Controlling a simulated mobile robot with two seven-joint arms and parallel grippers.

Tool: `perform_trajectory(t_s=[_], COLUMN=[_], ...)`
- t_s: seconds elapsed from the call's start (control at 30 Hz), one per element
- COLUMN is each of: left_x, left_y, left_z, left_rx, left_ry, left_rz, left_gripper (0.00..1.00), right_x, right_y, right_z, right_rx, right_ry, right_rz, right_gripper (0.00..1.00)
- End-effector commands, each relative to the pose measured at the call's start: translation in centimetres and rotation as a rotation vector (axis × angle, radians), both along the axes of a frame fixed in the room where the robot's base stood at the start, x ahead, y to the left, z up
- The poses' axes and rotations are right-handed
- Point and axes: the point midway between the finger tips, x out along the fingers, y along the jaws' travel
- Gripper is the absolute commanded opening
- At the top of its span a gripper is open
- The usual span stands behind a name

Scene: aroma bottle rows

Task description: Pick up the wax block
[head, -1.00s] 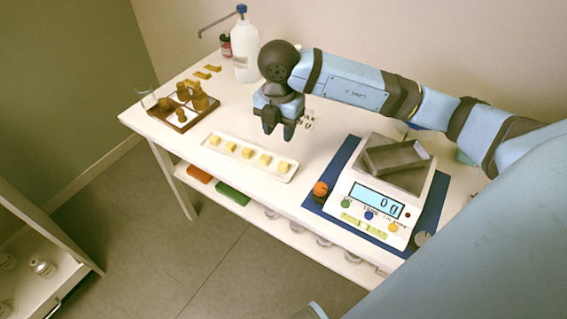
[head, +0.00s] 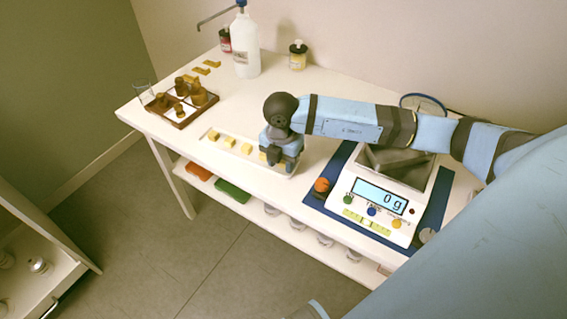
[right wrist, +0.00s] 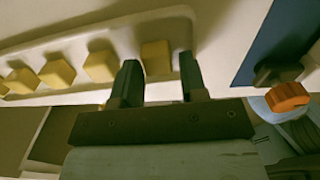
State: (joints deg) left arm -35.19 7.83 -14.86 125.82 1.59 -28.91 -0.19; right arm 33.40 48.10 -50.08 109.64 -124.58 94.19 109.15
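Several yellow wax blocks (head: 229,141) stand in a row on a long white tray (head: 207,136) near the table's front edge. My right gripper (head: 281,166) is over the right end of the tray, at the last block, which it mostly hides in the head view. In the right wrist view my right gripper (right wrist: 160,75) is open, with one finger on each side of the end wax block (right wrist: 156,58). I cannot tell whether the fingers touch it. My left gripper is not in view.
A scale (head: 355,215) reading 0 g, with a grey metal pan, stands on a blue mat (head: 318,205) right of the tray. A wooden rack (head: 190,115) with brown bottles is at the left. A white pump bottle (head: 246,50) stands behind.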

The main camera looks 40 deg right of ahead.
Motion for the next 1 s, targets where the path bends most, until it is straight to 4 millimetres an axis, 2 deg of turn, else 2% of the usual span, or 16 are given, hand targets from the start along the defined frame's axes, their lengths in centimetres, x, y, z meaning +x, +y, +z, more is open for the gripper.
perform_trajectory(t_s=[0.23, 0.4, 0.77, 0.87, 1.0], left_x=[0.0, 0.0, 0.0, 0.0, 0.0], left_y=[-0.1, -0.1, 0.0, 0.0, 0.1], left_z=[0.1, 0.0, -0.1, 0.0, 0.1], left_rx=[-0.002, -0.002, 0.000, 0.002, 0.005], left_ry=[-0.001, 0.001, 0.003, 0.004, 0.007], left_rz=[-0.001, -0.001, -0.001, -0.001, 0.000], left_gripper=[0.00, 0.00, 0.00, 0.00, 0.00], right_x=[0.0, 0.0, 0.1, 0.1, 0.1], right_y=[0.0, 0.0, 0.0, 0.0, 0.0], right_z=[-0.3, -0.3, 0.1, 0.9, 2.8], right_rx=[0.001, 0.001, 0.001, 0.001, 0.001], right_ry=[-0.002, -0.002, -0.002, -0.003, -0.005], right_rz=[0.000, 0.000, 0.000, -0.001, 0.000], right_gripper=[0.39, 0.04, 0.04, 0.04, 0.04])
